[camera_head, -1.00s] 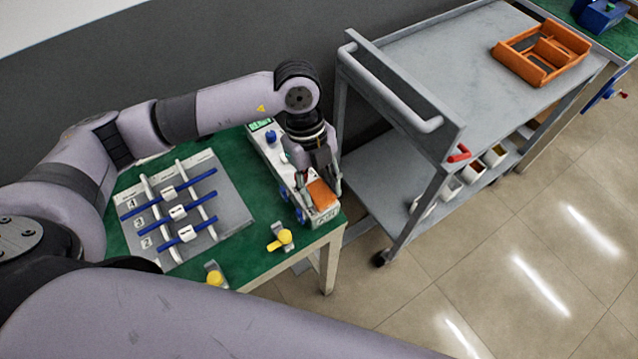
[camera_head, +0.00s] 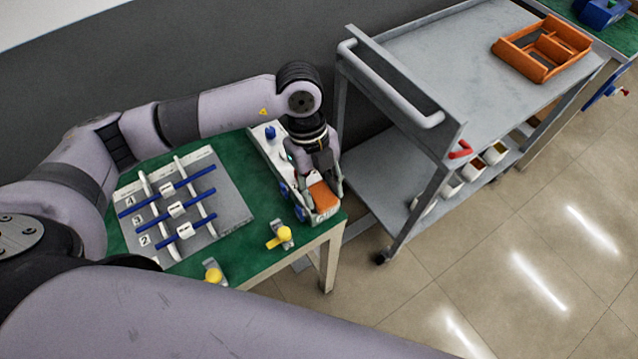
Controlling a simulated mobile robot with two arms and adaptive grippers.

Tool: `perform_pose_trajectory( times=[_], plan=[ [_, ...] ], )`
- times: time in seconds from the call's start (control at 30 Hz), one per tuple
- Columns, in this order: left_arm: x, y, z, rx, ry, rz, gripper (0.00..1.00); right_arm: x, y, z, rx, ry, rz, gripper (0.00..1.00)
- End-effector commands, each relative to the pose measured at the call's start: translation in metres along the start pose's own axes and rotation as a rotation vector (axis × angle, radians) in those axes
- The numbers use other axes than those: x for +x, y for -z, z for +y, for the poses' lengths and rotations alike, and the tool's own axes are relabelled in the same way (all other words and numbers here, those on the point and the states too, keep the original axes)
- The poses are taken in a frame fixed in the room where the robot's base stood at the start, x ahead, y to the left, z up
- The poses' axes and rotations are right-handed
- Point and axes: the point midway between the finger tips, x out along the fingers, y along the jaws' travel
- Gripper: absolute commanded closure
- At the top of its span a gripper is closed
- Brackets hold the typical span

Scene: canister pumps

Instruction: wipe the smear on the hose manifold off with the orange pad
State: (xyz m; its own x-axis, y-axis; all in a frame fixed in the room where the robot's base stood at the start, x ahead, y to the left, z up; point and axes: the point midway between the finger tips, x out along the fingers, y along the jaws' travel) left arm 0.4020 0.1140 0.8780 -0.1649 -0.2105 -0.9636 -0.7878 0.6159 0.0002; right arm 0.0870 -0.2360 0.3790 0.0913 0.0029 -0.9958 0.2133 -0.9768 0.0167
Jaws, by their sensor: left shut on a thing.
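My left gripper (camera_head: 322,186) is shut on the orange pad (camera_head: 323,198), with a finger on each side of it. The pad is at the near right end of a long pale block with blue fittings (camera_head: 264,148), which seems to be the hose manifold. The pad appears to lie on or just above the block's top; I cannot tell if it touches. No smear can be made out; the gripper and pad cover part of the block. My right gripper is not in view.
The block stands on a green-topped table (camera_head: 262,235). To its left is a grey board (camera_head: 235,213) with blue rods and numbered labels. Two yellow-knobbed clamps (camera_head: 281,236) sit at the front edge. A grey cart (camera_head: 450,70) with an orange tray (camera_head: 541,50) stands right.

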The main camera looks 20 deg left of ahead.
Motion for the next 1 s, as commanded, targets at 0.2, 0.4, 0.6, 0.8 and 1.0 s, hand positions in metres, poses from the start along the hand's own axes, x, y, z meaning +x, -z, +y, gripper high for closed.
perform_pose_trajectory(
  times=[0.2,0.4,0.6,0.8,1.0],
  plan=[
    [0.001,0.009,0.000,0.000,0.001,0.000,0.83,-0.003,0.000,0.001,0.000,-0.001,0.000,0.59],
    [0.001,0.008,0.000,-0.001,0.001,0.000,0.83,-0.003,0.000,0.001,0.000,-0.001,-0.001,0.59],
    [0.001,0.005,0.000,-0.002,0.000,-0.001,0.83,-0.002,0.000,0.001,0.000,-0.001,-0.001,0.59],
    [-0.001,-0.004,0.000,-0.003,0.000,-0.001,0.83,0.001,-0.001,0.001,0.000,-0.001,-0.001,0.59],
    [-0.003,-0.014,0.000,-0.001,0.001,-0.001,0.83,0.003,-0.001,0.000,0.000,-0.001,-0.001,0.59]
  ],
)
